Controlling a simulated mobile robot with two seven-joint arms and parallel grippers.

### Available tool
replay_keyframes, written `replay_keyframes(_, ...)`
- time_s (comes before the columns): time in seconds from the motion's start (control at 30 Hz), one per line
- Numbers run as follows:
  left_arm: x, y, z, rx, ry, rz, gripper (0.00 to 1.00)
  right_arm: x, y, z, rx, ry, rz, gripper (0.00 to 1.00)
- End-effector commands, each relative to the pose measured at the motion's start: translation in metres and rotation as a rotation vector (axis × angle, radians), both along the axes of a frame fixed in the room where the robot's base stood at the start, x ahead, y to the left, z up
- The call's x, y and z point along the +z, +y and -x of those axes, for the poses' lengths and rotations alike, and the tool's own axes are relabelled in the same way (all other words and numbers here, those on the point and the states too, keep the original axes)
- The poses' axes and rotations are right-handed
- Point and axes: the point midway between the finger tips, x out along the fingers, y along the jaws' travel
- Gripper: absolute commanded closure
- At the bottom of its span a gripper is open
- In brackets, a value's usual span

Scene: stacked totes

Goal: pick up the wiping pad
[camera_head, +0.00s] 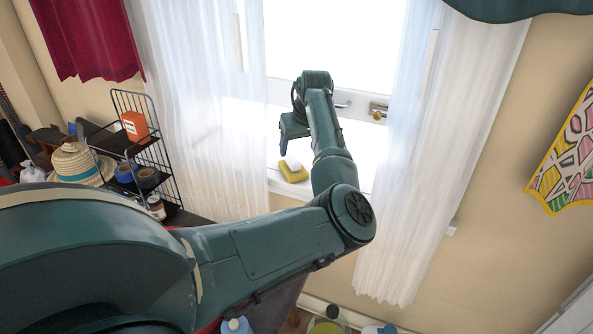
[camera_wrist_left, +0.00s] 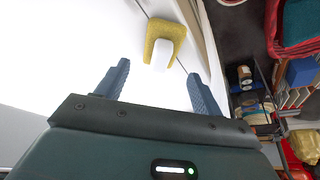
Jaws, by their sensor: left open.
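The wiping pad (camera_head: 294,172) is yellow with a white upper part and lies on the white window sill. In the left wrist view the pad (camera_wrist_left: 173,34) lies beyond my left gripper's fingertips, roughly between their lines. My left gripper (camera_head: 284,146) is above the sill, close to the pad in the head view. In the left wrist view its two blue fingers (camera_wrist_left: 160,74) are spread apart with nothing between them. The pad looks apart from both fingers. My right gripper is in neither view.
The window sill (camera_head: 272,186) is otherwise clear near the pad. A black wire rack (camera_head: 150,150) with an orange box stands at left.

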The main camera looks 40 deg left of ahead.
Motion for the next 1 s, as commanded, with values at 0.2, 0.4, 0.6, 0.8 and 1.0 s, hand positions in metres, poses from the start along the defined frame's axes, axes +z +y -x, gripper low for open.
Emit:
replay_keyframes(0.2, -0.022, 0.008, -0.004, 0.001, -0.002, 0.000, 0.33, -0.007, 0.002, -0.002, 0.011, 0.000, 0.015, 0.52)
replay_keyframes(0.4, -0.044, 0.016, -0.005, 0.001, 0.000, 0.000, 0.33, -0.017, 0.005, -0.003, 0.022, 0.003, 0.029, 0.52)
replay_keyframes(0.6, -0.068, 0.026, -0.009, 0.000, -0.001, 0.000, 0.33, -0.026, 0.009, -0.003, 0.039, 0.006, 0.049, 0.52)
replay_keyframes(0.8, -0.071, 0.028, -0.010, 0.001, -0.002, -0.001, 0.33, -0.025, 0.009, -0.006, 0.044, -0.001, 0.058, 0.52)
replay_keyframes(1.0, -0.071, 0.028, -0.010, 0.001, -0.002, -0.001, 0.40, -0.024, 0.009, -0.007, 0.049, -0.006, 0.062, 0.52)
